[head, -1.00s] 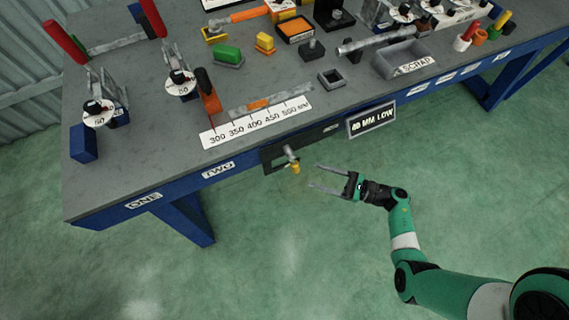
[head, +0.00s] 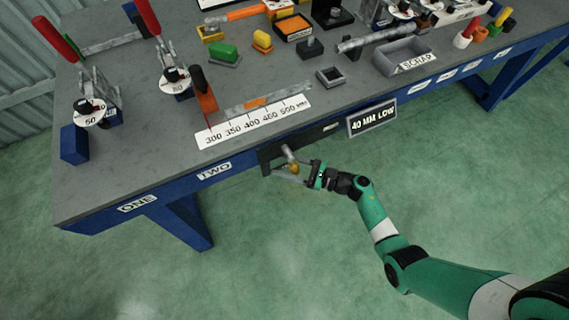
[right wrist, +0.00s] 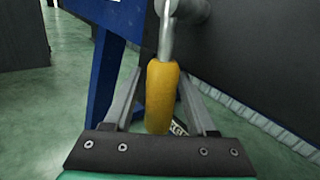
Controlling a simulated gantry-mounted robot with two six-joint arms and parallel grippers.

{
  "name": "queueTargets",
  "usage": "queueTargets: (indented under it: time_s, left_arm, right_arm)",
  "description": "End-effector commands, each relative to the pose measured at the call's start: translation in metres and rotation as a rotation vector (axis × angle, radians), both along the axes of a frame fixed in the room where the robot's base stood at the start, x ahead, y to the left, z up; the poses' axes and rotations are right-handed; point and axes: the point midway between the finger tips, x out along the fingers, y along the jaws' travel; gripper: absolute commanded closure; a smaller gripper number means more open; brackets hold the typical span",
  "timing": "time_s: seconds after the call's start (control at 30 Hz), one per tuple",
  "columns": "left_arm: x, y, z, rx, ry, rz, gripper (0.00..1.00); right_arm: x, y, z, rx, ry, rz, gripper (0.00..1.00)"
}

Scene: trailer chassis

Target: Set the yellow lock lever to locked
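The yellow lock lever (head: 294,168) hangs on a grey metal shaft from a dark plate on the bench's front edge. In the right wrist view the lever (right wrist: 162,95) points down toward the gripper's palm. My right gripper (head: 281,172) is at the lever, with its fingers reaching either side of it. In the right wrist view the fingers (right wrist: 160,82) are apart, with the yellow grip between them. A gap shows on the left side; contact at the right finger is unclear. My left gripper is not in view.
The dark plate (head: 273,156) sits on the blue front rail of the grey-topped bench (head: 130,172). A "40 MM LOW" sign (head: 372,119) is just right of it. A blue bench leg (head: 187,222) stands to the left. The green floor in front is open.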

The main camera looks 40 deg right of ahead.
Motion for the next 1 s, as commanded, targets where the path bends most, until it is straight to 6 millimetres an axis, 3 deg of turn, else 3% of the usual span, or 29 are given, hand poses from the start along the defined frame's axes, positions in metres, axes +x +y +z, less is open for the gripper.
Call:
queueTargets:
  time_s: [0.03,0.3,1.0]
  left_arm:
    - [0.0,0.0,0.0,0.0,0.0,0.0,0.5]
    - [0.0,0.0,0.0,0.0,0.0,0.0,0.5]
    - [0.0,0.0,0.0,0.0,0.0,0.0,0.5]
  right_arm:
    - [-0.0002,-0.0001,-0.0001,0.0,0.0,0.0,0.55]
    - [-0.0003,-0.0002,-0.0002,0.0,0.0,0.0,1.0]
    - [-0.0005,-0.0002,-0.0004,0.0,0.001,0.0,1.0]
